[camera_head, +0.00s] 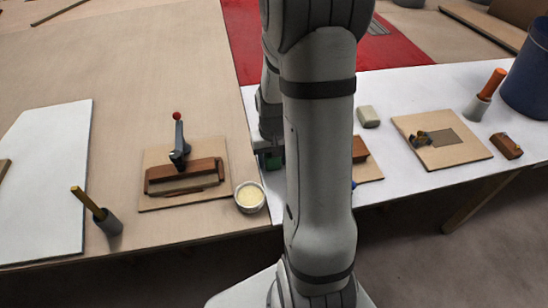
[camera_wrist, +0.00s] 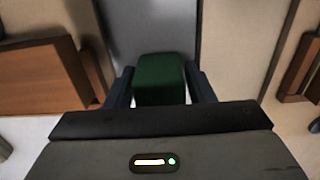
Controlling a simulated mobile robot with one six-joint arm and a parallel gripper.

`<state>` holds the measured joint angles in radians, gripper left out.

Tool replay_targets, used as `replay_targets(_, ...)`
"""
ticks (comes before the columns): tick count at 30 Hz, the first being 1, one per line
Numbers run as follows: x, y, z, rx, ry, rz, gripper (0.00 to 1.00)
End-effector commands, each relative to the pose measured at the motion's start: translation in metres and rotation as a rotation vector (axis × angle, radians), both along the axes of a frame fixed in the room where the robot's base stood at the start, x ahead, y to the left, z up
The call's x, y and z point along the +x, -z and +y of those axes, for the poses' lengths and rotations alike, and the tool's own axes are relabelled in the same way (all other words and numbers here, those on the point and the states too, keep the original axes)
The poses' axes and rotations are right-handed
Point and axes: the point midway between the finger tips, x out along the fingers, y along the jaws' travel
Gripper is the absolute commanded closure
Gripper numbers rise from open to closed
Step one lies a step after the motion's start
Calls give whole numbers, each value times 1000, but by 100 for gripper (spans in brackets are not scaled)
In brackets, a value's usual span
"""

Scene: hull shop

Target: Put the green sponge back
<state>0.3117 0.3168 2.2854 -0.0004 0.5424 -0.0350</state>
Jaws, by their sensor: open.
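The green sponge (camera_wrist: 160,78) stands between the two fingers of my gripper (camera_wrist: 159,88) in the wrist view. The jaws are open, with one dark finger on either side of the sponge. I cannot tell whether the fingers touch it. In the head view my gripper (camera_head: 269,152) is low at the left edge of the white table (camera_head: 385,82), mostly hidden behind my arm. Only a small patch of green shows there. What lies under the sponge is hidden.
A bowl of yellowish stuff (camera_head: 250,197) stands close by, left of my arm. A board with a brown wooden tool (camera_head: 185,178) lies further left. Right of my arm are a pale block (camera_head: 368,116), another board (camera_head: 442,155) and a blue bin (camera_head: 528,75).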

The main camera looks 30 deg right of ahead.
Motion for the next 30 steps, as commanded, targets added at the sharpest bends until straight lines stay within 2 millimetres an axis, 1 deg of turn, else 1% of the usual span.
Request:
replay_targets(5,1,-20,-1,-1,1,-5,51)
replay_targets(12,1,-72,-1,-2,1,-7,51)
replay_targets(15,1,-92,-1,-1,1,-5,51)
replay_targets(18,1,-107,-1,-1,1,-5,51)
replay_targets(23,0,-122,0,-1,0,-4,51)
replay_targets(26,-5,-132,10,-5,-19,-16,51)
replay_targets(29,-19,-148,32,-13,-60,-47,51)
replay_targets(30,-28,-156,44,-17,-83,-63,51)
